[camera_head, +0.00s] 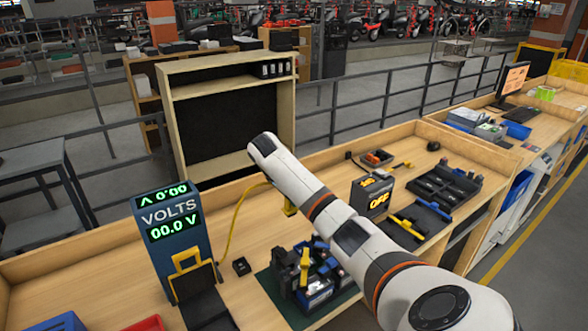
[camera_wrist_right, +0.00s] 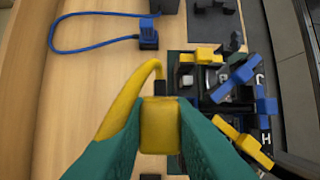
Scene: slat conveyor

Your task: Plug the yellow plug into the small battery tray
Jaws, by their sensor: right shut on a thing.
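The yellow plug (camera_wrist_right: 160,125) is between the teal fingers of my right gripper (camera_wrist_right: 159,128) in the right wrist view. The gripper is shut on it. A yellow cable (camera_wrist_right: 120,108) curves down to the left from the plug. A small black part shows just beyond the plug; I cannot tell if it belongs to the plug. A black battery tray with blue and yellow levers (camera_wrist_right: 228,85) lies to the right of the plug, apart from it. This tray also shows in the head view (camera_head: 318,290), on a dark mat. My left gripper is not in view.
A volts meter (camera_head: 172,228) stands left of the tray. A box marked OFF (camera_head: 372,196) and a second dark tray (camera_head: 445,184) stand at the right. A blue plug (camera_wrist_right: 148,36) with a blue cable lies on the bench. Bare wood lies left of the held plug.

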